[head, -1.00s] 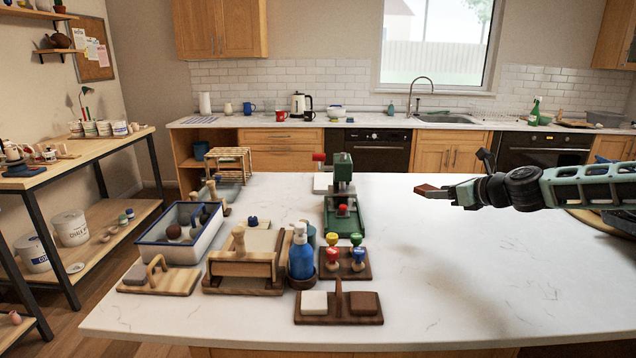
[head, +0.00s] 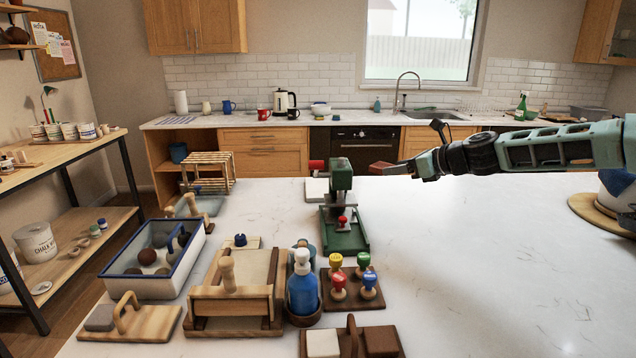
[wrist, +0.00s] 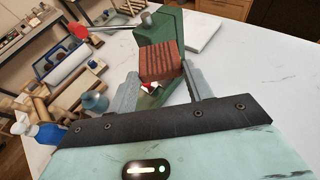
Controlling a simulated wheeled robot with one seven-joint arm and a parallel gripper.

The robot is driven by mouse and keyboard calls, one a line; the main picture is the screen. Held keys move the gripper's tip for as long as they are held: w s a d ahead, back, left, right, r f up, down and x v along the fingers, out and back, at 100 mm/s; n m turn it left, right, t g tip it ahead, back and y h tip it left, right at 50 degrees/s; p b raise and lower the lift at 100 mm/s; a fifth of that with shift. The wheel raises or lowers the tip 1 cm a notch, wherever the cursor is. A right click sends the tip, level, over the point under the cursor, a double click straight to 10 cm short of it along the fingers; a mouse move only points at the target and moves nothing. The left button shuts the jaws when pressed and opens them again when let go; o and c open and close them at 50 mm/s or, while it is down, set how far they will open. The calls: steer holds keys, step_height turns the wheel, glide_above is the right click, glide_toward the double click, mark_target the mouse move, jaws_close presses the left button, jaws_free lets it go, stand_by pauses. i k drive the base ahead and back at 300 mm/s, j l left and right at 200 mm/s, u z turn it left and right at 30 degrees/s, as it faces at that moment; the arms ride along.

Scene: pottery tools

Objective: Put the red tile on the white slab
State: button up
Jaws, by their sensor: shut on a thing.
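My gripper (head: 397,169) is shut on the red tile (head: 380,166), which sticks out to the left from its fingertips, above the table. In the wrist view the tile (wrist: 162,62) shows a ridged brick-red face between the two fingers of my gripper (wrist: 160,85). The white slab (head: 316,186) lies flat on the table behind and to the left of the green press, which partly hides it. In the wrist view the slab (wrist: 203,32) shows beyond the tile, to the right of the press. The tile is apart from the slab.
The green press (head: 342,200), with a red-ended lever, stands between the slab and my gripper in the head view. Stamps (head: 352,285), a blue bottle (head: 302,292) and a blue-rimmed tray (head: 150,287) stand nearer. The table (head: 480,250) is clear on the right.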

mark_target(325, 186)
steer(key=i+j, duration=0.35)
steer(key=i, duration=0.15)
steer(key=i+j, duration=0.3)
steer(key=i, duration=0.25)
